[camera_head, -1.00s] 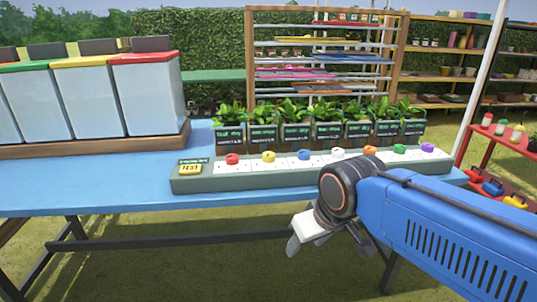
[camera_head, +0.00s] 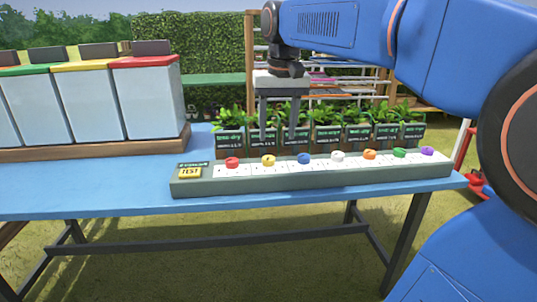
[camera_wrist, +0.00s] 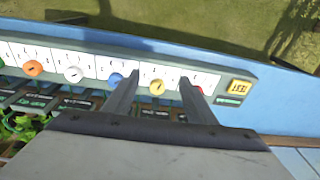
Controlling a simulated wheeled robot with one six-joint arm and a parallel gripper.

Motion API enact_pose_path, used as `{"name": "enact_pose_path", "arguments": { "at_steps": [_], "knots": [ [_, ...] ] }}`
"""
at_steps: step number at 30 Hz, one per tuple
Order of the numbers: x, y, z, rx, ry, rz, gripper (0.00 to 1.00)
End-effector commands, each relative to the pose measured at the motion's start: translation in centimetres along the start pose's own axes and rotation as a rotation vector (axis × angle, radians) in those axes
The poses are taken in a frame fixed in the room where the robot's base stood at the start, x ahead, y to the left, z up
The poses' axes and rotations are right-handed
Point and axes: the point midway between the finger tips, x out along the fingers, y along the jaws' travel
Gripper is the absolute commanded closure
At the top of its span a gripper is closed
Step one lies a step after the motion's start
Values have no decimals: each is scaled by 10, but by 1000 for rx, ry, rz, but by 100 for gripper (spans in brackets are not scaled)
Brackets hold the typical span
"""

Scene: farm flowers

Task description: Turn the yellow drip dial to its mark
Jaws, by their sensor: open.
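The yellow drip dial (camera_head: 268,160) sits on a long grey-green panel (camera_head: 330,180), between the red dial (camera_head: 232,162) and the blue dial (camera_head: 304,158). My gripper (camera_head: 278,138) points down above the panel, open and empty, its fingers apart. In the wrist view the yellow dial (camera_wrist: 157,87) shows between the two fingers (camera_wrist: 157,82), with a gap on each side. Small marks show on the white plate around the dial, but which one is the target is too small to tell.
White, orange, green and purple dials continue to the right on the panel. A yellow TEST button (camera_head: 190,172) is at its left end. Potted plants (camera_head: 330,135) stand close behind. White bins (camera_head: 146,95) stand at the left. The blue table (camera_head: 100,190) is clear in front.

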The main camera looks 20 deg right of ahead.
Motion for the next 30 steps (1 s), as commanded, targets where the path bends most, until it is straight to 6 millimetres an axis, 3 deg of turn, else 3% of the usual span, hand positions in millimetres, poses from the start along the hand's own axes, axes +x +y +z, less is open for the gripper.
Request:
{"name": "enact_pose_path", "arguments": {
  "at_steps": [1,6,12,20,30],
  "knots": [
    [-6,-2,-17,16,-16,4,49],
    [-25,-6,-60,69,-68,19,49],
    [-37,-9,-93,112,-111,32,49],
    [-34,-9,-101,126,-125,36,49],
    [18,-8,-94,125,-125,36,49]
  ]
}}
